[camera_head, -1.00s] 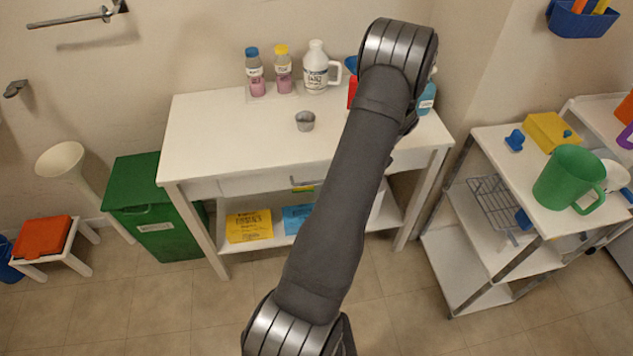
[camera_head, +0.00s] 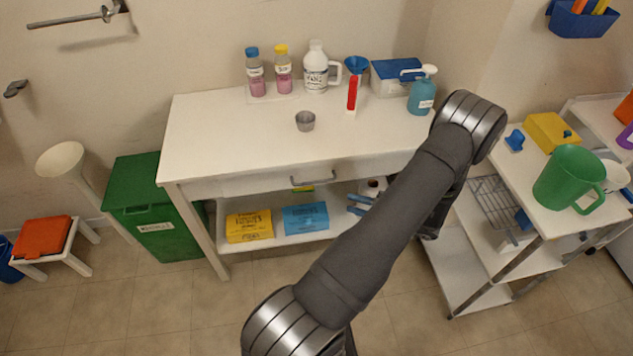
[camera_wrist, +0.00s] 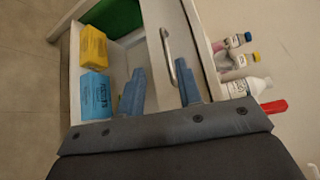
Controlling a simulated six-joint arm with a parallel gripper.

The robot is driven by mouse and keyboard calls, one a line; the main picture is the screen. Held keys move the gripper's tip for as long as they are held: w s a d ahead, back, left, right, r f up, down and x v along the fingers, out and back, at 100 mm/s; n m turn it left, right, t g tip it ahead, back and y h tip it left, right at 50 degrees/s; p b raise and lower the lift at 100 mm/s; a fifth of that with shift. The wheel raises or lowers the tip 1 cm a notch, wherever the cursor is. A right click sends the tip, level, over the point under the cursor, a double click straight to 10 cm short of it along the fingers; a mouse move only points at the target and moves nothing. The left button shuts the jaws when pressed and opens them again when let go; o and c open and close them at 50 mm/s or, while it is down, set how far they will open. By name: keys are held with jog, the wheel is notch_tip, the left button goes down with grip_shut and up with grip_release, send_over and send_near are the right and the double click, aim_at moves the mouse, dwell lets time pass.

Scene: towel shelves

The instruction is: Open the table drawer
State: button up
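The white table (camera_head: 230,130) has one drawer (camera_head: 245,185) under its top, and the drawer front looks flush and closed. Its grey bar handle (camera_head: 313,181) is at the middle of the front. In the wrist view, the handle (camera_wrist: 168,50) runs lengthwise just ahead of my fingertips, close to the right finger. My gripper (camera_wrist: 160,67) is open with two blue fingers and nothing clearly held. In the head view, my gripper (camera_head: 352,203) shows partly from behind my arm, right of and below the handle. Whether a finger touches the handle is unclear.
Yellow (camera_head: 249,226) and blue (camera_head: 306,219) packages lie on the lower shelf. A green bin (camera_head: 150,210) stands left; a white cart (camera_head: 520,190) stands right. Floor in front is clear.

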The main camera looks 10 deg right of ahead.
aim_at(318, 182)
jog(key=shift+m+t+h, duration=0.3)
jog(key=shift+t+h, duration=0.4)
jog(key=shift+t, duration=0.2)
jog(key=x, duration=0.5)
jog(key=w+d+x, duration=0.1)
jog(key=x, duration=0.4)
jog(key=d+f+x, duration=0.1)
jog(key=x, duration=0.5)
jog(key=shift+w+a, duration=0.1)
jog(key=shift+w, duration=0.35)
grip_shut()
jog(key=shift+r, duration=0.1)
